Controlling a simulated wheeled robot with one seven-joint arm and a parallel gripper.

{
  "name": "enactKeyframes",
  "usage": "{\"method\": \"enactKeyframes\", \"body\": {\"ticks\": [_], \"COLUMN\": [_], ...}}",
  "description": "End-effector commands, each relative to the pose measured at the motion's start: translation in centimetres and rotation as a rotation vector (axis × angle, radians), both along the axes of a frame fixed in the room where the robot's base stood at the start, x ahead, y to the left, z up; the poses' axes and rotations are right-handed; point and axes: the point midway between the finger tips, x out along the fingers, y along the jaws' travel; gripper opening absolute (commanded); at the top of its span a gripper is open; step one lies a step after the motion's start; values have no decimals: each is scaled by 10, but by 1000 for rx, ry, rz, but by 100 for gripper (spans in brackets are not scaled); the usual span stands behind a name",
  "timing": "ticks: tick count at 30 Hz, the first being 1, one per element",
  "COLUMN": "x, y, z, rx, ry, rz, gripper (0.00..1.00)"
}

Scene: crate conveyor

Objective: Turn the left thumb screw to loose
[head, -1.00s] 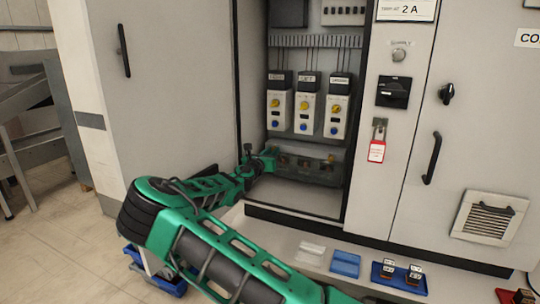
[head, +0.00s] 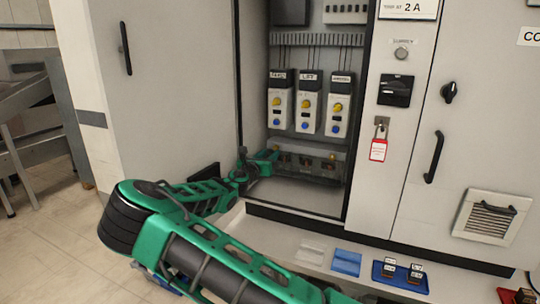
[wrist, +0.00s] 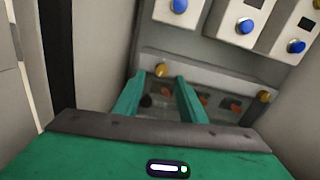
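The left thumb screw (wrist: 162,70) is a small brass knob at the upper left of a clear-fronted cover (wrist: 222,85) low in the cabinet. The right thumb screw (wrist: 263,96) is a like knob at the cover's right end. My gripper (wrist: 160,76) is open, with its green fingers apart. In the wrist view the left screw shows between the fingertips, with a gap on each side. I cannot tell how deep it sits between them. In the head view my gripper (head: 273,156) is at the left end of the cover (head: 318,162); the left screw is not clear there.
Several drive units (head: 308,103) with yellow and blue knobs hang above the cover. The cabinet's left wall (wrist: 95,50) is close to my gripper. A blue mat (head: 346,262) and a blue tray (head: 400,284) lie on the ledge below. A red tag (head: 378,150) hangs at right.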

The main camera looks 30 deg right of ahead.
Motion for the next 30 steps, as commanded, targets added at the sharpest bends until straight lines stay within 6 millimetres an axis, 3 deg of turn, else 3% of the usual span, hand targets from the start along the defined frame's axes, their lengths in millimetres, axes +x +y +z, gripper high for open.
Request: {"method": "enactKeyframes", "body": {"ticks": [6,12,26,30], "x": [-25,-37,-40,-42], "y": [33,49,51,46], "z": [-1,-1,-2,-2], "rx": [2,0,6,56], "ry": [3,3,-6,-100], "rz": [2,1,1,7], "gripper": [38,38,38,38]}}
